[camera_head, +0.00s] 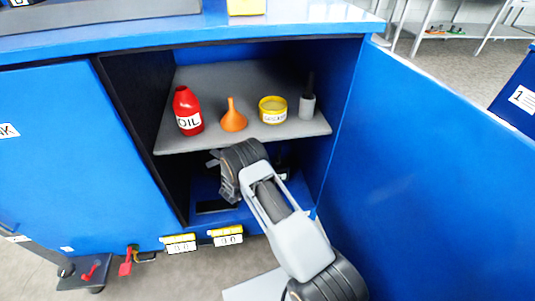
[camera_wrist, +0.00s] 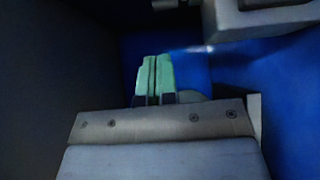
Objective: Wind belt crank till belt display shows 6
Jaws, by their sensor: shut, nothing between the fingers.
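My gripper (camera_wrist: 153,80) shows in the wrist view with its two green fingers together, empty. In the head view my arm reaches into the open blue cabinet, and its wrist hides the fingertips. Two small displays with yellow labels, a left one (camera_head: 180,244) and a right one (camera_head: 227,237), hang at the cabinet's lower front edge. Both seem to read 0 0; their label text is too small to read. I cannot tell which is the belt display. No crank is clearly identifiable; the lower compartment is dark and partly hidden by my arm.
A grey shelf (camera_head: 225,82) holds a red oil bottle (camera_head: 187,111), an orange funnel (camera_head: 234,116), a yellow tin (camera_head: 272,109) and a grey-black item (camera_head: 308,101). The open blue door (camera_head: 430,170) stands at right. A red handle (camera_head: 126,261) is at lower left. A grey block (camera_wrist: 255,18) overhangs my gripper.

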